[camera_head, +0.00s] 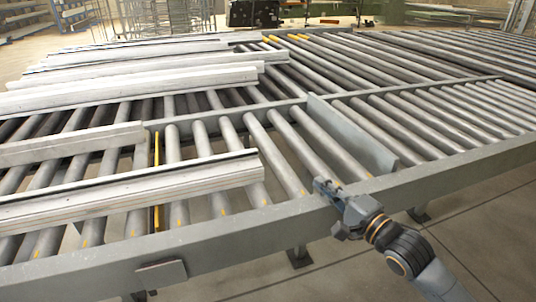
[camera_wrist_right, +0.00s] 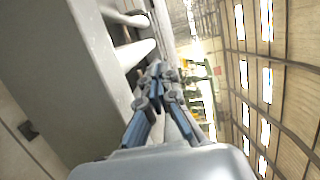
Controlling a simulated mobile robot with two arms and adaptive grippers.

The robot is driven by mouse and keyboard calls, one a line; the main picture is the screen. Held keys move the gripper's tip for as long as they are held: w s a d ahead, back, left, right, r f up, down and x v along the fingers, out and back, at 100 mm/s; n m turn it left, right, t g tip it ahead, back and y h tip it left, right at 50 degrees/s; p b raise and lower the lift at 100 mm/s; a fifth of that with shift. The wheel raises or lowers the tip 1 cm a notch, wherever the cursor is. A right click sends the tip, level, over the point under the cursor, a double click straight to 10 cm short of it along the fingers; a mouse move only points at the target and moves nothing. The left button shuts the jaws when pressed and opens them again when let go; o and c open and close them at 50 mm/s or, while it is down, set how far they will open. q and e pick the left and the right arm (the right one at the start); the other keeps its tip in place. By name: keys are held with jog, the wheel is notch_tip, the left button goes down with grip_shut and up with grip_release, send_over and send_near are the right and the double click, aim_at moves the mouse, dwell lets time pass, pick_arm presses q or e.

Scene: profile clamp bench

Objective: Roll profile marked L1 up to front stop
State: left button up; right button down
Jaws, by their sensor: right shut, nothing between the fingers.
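A long pale profile (camera_head: 130,192) lies on the near roller lane, its right end near the middle of the head view. A second, shorter-looking profile (camera_head: 75,145) lies behind it at the left. No L1 marking is readable on either. An upright grey plate (camera_head: 350,136) stands across the rollers to the right, apart from the profiles; it looks like a stop. My right gripper (camera_head: 326,186) is at the near rail, right of the near profile's end and not touching that profile. Its fingers (camera_wrist_right: 157,78) are shut and empty. My left gripper is not in view.
The near side rail (camera_head: 250,228) of the roller table runs along the front. Several more profiles (camera_head: 130,86) lie on the far lane. Bare rollers (camera_head: 290,150) lie between the near profile's end and the upright plate. A yellow strip (camera_head: 156,180) stands among the rollers behind the near profile.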

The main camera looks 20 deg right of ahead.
jog(key=x, duration=0.5)
jog(key=shift+w+p, duration=0.25)
jog(key=shift+p, duration=0.15)
jog(key=p+x, duration=0.2)
jog(key=x, duration=0.9)
jog(key=shift+w+a, duration=0.15)
jog(key=shift+w, duration=0.05)
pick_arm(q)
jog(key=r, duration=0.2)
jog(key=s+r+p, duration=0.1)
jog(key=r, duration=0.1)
pick_arm(e)
jog(key=a, duration=0.4)
jog(key=shift+s+f, duration=0.15)
jog(key=shift+s, duration=0.15)
